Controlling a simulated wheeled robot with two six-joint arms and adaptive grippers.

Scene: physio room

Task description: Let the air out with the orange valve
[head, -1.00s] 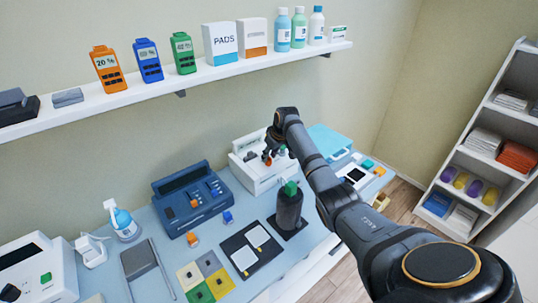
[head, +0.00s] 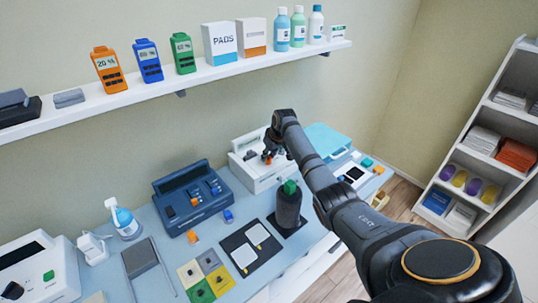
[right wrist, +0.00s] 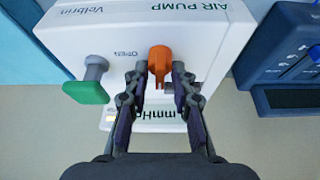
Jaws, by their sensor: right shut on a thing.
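The white air pump (head: 262,178) stands on the counter against the wall, partly hidden by my right arm in the head view. Its orange valve (right wrist: 160,57) shows in the right wrist view, to the right of the upside-down word OPEN. My right gripper (right wrist: 160,76) has a finger on each side of the valve's lever and is shut on it. In the head view my right gripper (head: 275,150) is at the pump's front, with a bit of orange between the fingers. My left gripper is not in view.
A green knob (right wrist: 86,92) on a grey stem sticks out of the pump beside the valve. A blue device (head: 190,200) stands to the pump's left. A dark cylinder with a green top (head: 288,207) stands in front. A shelf (head: 200,78) runs above.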

